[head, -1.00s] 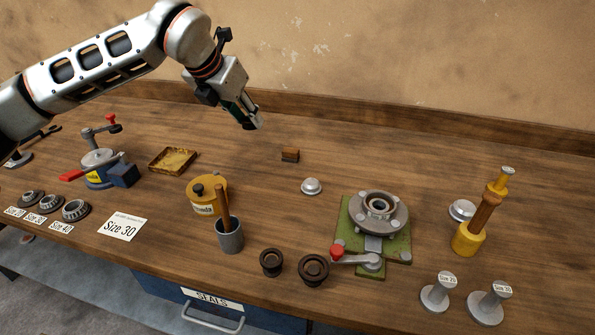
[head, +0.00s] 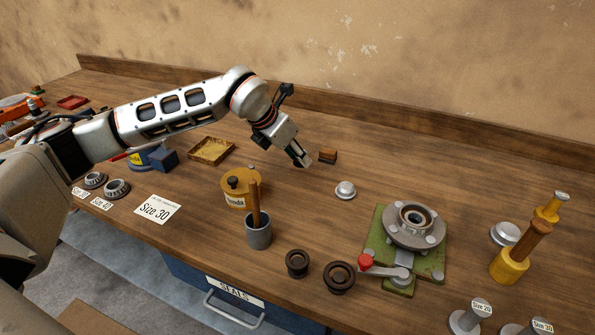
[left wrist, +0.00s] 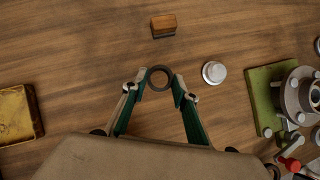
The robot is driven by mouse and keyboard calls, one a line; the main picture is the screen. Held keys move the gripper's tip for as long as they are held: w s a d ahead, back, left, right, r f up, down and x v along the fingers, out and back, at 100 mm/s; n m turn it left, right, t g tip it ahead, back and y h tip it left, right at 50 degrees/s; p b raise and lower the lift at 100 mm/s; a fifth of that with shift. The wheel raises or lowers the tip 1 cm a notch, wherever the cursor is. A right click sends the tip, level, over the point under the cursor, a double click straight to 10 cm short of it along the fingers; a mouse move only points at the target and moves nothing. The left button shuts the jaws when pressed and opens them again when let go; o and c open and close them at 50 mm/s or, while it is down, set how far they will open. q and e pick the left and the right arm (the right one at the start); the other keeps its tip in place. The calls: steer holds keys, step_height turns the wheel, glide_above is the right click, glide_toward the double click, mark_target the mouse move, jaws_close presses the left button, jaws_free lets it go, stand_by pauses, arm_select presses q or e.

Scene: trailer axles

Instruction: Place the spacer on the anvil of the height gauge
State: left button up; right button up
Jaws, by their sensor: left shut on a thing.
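A dark thin ring, the spacer (left wrist: 150,78), is held between the fingertips of my left gripper (left wrist: 159,84) in the left wrist view. In the head view my left gripper (head: 302,161) is above the rear middle of the bench, beside a small wooden block; the spacer is too small to make out there. I cannot pick out the height gauge or its anvil with certainty; my left arm covers part of the bench's left side. My right gripper is not in view.
The wooden block (head: 327,155) and a silver knob (head: 345,190) lie close to the gripper. A yellow tin (head: 238,190), a grey cup (head: 258,233), a shallow tray (head: 211,150) and a green fixture (head: 378,235) stand around. The back wall bounds the bench.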

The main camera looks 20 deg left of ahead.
arm_select(q)
steer(key=shift+f, duration=2.65)
steer(key=o, duration=1.1)
steer(key=shift+f, duration=0.1)
